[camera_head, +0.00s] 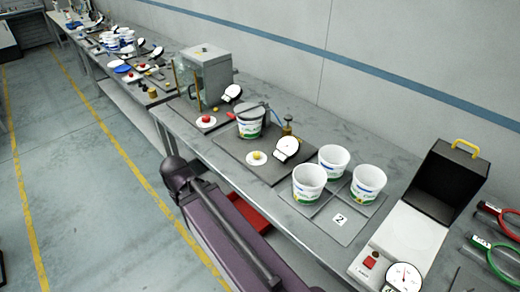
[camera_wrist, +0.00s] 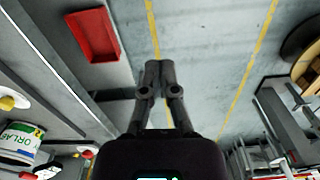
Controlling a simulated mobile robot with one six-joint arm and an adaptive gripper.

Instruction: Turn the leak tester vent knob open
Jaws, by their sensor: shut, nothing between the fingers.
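My gripper (camera_wrist: 160,66) is shut and empty in the wrist view, over the aisle floor and clear of the bench. In the head view my purple arm link crosses the bench's front edge; the fingers cannot be made out there. A grey plate (camera_head: 232,153) on the bench carries a white cup (camera_head: 249,124), a dial gauge (camera_head: 287,148), a brass fitting (camera_head: 288,129) and a yellow knob (camera_head: 257,157) on a white disc. A red knob (camera_head: 206,119) on a white disc stands farther left. I cannot tell which is the vent knob or its setting.
Several white cups (camera_head: 309,184) stand on a tray marked 2. A black-lidded box (camera_head: 445,185) is open at the right, with another gauge (camera_head: 404,277). A clear-walled cabinet (camera_head: 206,75) stands farther back. A red bin (camera_wrist: 93,36) sits low under the bench. The aisle floor is clear.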

